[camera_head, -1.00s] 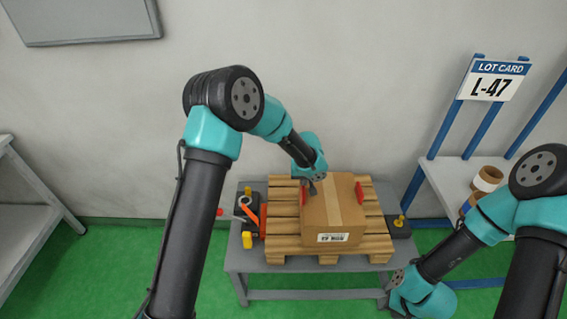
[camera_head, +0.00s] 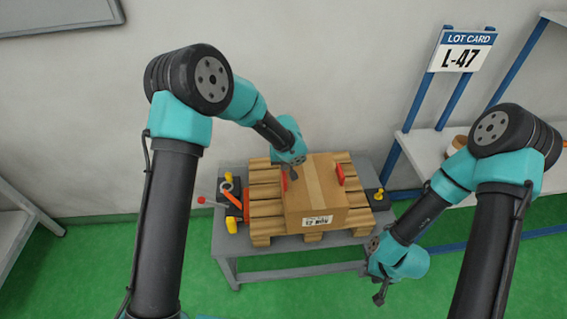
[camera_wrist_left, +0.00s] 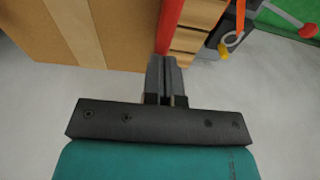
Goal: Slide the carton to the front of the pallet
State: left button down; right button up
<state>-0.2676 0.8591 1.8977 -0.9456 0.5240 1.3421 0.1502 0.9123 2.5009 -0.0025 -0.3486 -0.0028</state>
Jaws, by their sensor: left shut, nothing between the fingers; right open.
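The brown carton (camera_head: 315,190), with a lighter tape strip and a white front label, sits upright on the wooden pallet (camera_head: 262,208). My left gripper (camera_head: 288,176) is shut and empty at the carton's back left corner; the arm hides that corner in the head view. In the left wrist view its closed fingertips (camera_wrist_left: 165,58) are beside the carton's edge (camera_wrist_left: 125,40) and close to a red strip (camera_wrist_left: 169,25). I cannot tell whether they touch. My right gripper (camera_head: 379,294) is open, empty and low, right of the pallet.
The pallet stands on a grey table (camera_head: 230,238). A red upright piece (camera_head: 341,173) stands by the carton's right side. Black fixtures with yellow and red knobs flank the pallet. A lot card (camera_head: 463,52) and shelf rack are at right. The floor in front is clear.

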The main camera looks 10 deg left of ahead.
pick_arm(q)
jog(key=shift+r, duration=0.15)
jog(key=shift+r, duration=0.25)
jog(key=s+d, duration=0.1)
jog(key=s, duration=0.3)
jog(key=s+d, duration=0.1)
jog(key=s, duration=0.2)
jog(key=s+d, duration=0.1)
jog(key=s, duration=0.3)
jog(key=shift+s, duration=0.35)
jog(key=shift+a, duration=0.1)
jog(key=s+a+f+m+g+h, duration=0.1)
jog(key=s+a+f+h, duration=0.3)
jog(key=s+a+f, duration=1.2)
jog(key=shift+s, duration=0.9)
